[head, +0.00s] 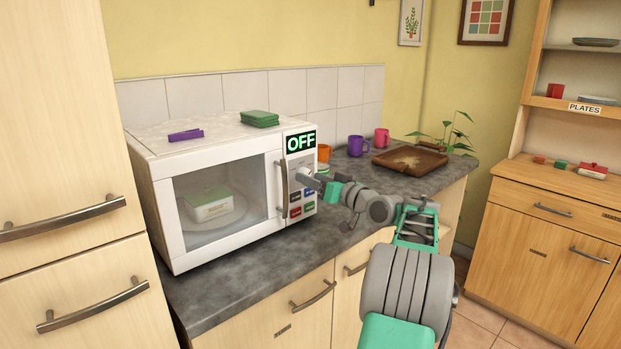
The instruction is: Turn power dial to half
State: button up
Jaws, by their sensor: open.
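A white microwave (225,150) stands on the grey counter with its door closed. Its display (301,141) reads "OFF". The power dial on the control panel (295,166) is largely hidden behind my gripper, so its setting cannot be read. My gripper (304,175) is open and right at the upper part of the panel, below the display. I cannot tell whether it touches the dial. Several coloured buttons (302,205) show below it. A container with a green lid (208,203) is inside, behind the door window.
A green stack (260,118) and a purple item (186,135) lie on top of the microwave. An orange mug (324,153), a purple mug (358,146), a pink mug (381,137) and a brown tray (411,160) stand to the right. The counter front (270,262) is clear.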

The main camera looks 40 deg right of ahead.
jog(key=shift+w, duration=0.85)
jog(key=shift+c, duration=0.2)
